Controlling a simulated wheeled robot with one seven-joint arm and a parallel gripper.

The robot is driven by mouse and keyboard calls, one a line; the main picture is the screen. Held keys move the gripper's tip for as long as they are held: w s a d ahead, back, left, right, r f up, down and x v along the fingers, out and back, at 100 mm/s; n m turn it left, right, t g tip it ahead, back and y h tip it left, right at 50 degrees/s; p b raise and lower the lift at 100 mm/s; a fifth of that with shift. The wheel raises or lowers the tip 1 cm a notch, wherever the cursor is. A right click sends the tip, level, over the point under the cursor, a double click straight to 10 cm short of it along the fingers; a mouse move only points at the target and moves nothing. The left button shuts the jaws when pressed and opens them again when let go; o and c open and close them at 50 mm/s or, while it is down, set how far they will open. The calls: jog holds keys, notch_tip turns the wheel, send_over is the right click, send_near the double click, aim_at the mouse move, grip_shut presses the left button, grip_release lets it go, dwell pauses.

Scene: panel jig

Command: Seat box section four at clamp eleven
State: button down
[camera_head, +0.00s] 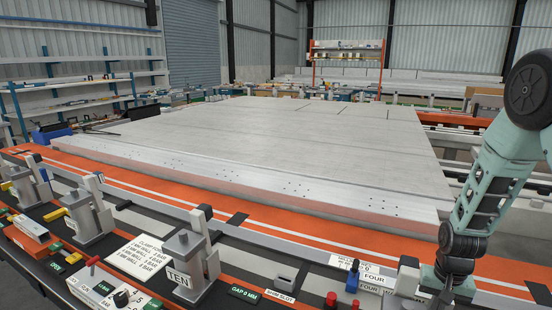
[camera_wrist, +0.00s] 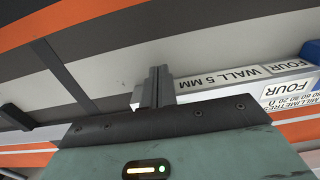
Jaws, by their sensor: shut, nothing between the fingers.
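Box section four is a pale bar whose label reads "FOUR WALL 5 MM" in the wrist view (camera_wrist: 240,80). It lies just right of my fingertips, and its end by the fingers is partly hidden. My gripper (camera_wrist: 155,86) has its two fingers together with nothing between them; whether they touch the bar I cannot tell. In the head view my gripper's fingers are hidden low at the right. Clamp eleven's label cannot be read in either view; a grey upright (camera_head: 408,274) stands beside my wrist.
Clamp ten (camera_head: 186,265) stands left on the dark front bench. A scale plate (camera_wrist: 290,92) marked "FOUR" lies beside the bar. A blue block (camera_head: 352,284) and a red knob (camera_head: 331,299) stand nearby. The large grey panel (camera_head: 270,140) fills the jig behind the orange rail.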

jog(key=shift+w+d, duration=0.35)
jog(key=shift+w, duration=0.35)
jog(key=shift+w+d, duration=0.35)
jog(key=shift+w, duration=0.35)
dwell(0.4)
jog(key=shift+s, duration=0.1)
jog(key=shift+s+a, duration=0.45)
jog(key=shift+s, duration=0.4)
notch_tip(320, 180, up, 8)
jog(key=p, duration=0.6)
jog(key=shift+p, duration=0.3)
